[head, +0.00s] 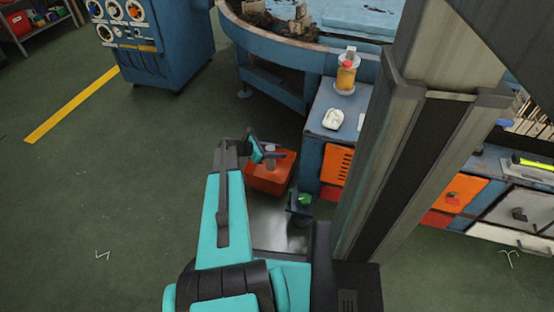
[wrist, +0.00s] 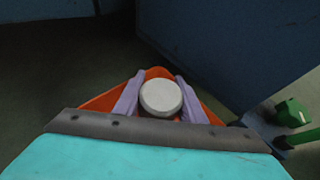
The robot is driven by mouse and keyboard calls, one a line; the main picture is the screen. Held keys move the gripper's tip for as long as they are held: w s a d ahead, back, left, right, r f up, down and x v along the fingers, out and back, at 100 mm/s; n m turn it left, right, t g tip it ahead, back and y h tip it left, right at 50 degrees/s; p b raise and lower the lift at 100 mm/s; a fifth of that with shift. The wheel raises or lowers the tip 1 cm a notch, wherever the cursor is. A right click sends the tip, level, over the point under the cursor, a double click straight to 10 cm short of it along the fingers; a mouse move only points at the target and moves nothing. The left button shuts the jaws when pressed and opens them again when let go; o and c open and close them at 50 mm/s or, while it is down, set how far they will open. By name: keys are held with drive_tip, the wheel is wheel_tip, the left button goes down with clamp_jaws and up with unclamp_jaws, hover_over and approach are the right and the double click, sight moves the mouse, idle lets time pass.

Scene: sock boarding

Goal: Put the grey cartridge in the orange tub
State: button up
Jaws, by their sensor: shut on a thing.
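The grey cartridge (wrist: 161,97) shows as a pale round end between the two purple fingers of my gripper (wrist: 156,95) in the wrist view. My gripper is shut on it. In the head view the grey cartridge (head: 270,157) hangs from my gripper (head: 272,155), over the orange tub (head: 268,182). The orange tub (wrist: 100,102) also shows below and around the fingers in the wrist view. The cartridge overlaps the tub in both views; I cannot tell how far its lower end is above or inside the tub.
A green object (head: 305,199) sits on a small dark stand right of the tub. A blue bench (head: 322,112) stands close behind, holding an orange bottle (head: 346,75) and a white lump (head: 333,118). A blue machine (head: 160,45) stands at the back left. The green floor at left is clear.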

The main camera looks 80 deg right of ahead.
drive_tip(key=shift+f+b, duration=1.1)
drive_tip(key=shift+f, duration=1.3)
drive_tip(key=shift+f, duration=0.15)
drive_tip(key=o, duration=1)
drive_tip(key=shift+o, duration=0.2)
drive_tip(key=p+v, duration=0.4)
drive_tip(key=v, duration=0.8)
drive_tip(key=shift+w, duration=0.1)
